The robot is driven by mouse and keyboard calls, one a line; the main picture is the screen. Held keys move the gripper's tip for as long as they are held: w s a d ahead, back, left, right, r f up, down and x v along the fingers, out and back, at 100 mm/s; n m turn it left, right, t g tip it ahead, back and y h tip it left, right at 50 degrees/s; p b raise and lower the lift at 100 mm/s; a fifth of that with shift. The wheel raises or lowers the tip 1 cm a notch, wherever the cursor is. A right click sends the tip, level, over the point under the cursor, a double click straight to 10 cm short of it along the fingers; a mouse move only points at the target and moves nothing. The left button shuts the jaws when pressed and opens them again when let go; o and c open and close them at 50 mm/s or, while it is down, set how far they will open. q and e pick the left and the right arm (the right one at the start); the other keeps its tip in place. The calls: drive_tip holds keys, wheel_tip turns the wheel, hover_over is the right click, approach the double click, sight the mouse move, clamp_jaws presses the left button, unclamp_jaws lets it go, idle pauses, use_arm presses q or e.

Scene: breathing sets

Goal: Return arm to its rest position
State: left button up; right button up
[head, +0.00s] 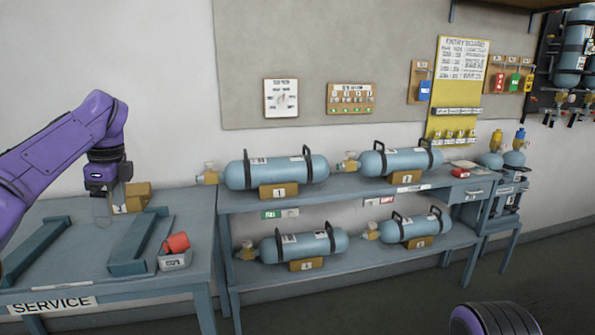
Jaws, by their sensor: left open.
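My left arm is purple and comes in from the left edge. My left gripper (102,207) points down above the service table (75,285), beside a small tan box (138,196). Its fingers look pale and see-through, and they are open with nothing seen between them. A purple part of my own body shows at the bottom right. My right gripper is not in view.
Two teal rails (138,243) and a small bin (175,260) with a red item (177,242) are on the service table. Blue cylinders (275,173) lie on both levels of the shelf bench (340,186). A yellow board (460,75) stands behind. Dark floor is clear at right.

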use_arm(q)
drive_tip(key=w+a+f+m+t+y, duration=0.15)
drive_tip(key=w+f+m+y, duration=0.25)
drive_tip(key=f+m+y, duration=0.9)
drive_tip(key=s+d+f+m+t+h, duration=0.2)
drive_tip(key=d+f+m+t+h, duration=0.15)
drive_tip(key=f+m, duration=0.7)
drive_tip(key=s+d+f+m+t+h, duration=0.2)
drive_tip(key=d+f+m+t, duration=0.3)
drive_tip(key=f+m, duration=0.55)
drive_tip(key=s+d+f+m+g+h, duration=0.1)
drive_tip(key=s+d+f+m+h, duration=0.15)
drive_tip(key=s+f+m, duration=0.6)
drive_tip(key=s+d+f+m+g+h, duration=0.25)
drive_tip(key=s+f+m, duration=0.2)
drive_tip(key=s, duration=0.65)
drive_tip(key=s+a+f+m+g, duration=0.1)
drive_tip(key=s+f+g, duration=0.1)
drive_tip(key=s, duration=0.8)
drive_tip(key=s+a+f+m+g+h, duration=0.1)
drive_tip(key=s+f+m, duration=0.1)
drive_tip(key=s, duration=0.8)
drive_tip(key=shift+a+f+g, duration=0.35)
drive_tip(key=shift+a+f, duration=0.05)
